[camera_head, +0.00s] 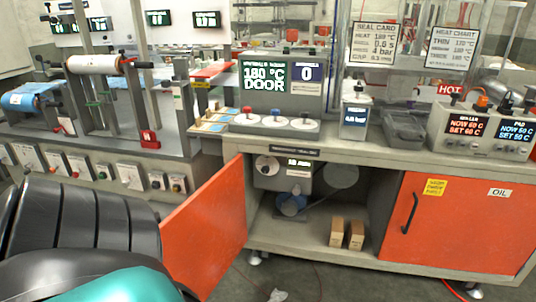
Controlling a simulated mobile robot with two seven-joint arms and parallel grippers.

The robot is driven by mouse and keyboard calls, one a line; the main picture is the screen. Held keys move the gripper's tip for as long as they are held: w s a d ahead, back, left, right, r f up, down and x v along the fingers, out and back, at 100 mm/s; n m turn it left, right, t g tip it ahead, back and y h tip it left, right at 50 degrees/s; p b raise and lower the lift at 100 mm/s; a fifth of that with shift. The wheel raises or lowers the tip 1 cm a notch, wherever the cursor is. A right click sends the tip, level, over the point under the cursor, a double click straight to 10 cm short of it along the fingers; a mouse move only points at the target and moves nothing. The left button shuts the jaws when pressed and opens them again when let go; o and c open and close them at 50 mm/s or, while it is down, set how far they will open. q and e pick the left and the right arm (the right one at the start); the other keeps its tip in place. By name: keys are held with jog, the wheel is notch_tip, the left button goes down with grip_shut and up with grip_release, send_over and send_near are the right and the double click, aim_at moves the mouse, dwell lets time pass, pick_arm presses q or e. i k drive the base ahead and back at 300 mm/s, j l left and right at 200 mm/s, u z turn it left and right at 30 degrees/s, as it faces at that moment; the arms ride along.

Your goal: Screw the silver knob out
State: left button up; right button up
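No silver knob can be made out for certain. Inside the open cabinet under the bench, a grey unit (285,172) carries a round pale dial (267,165) with a red mark and a small lit display (299,163). A small pale part shows low on its front, too small to tell whether it is a knob. A blue round device (291,204) sits below it on the cabinet floor. Neither of my grippers shows; only black and teal parts of my arm fill the lower left.
An orange door (208,226) stands open at the cabinet's left. The right orange door (458,222) is shut, with a black handle (409,213). Two small tan boxes (355,236) stand inside. The worktop above holds displays, a black tray (404,127) and a control box (484,130).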

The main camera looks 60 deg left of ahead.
aim_at(296, 190)
jog(key=i+j+u, duration=0.1)
jog(key=i+u, duration=0.5)
jog(key=u, duration=0.15)
jog(key=i+u, duration=1.25)
jog(key=u, duration=0.5)
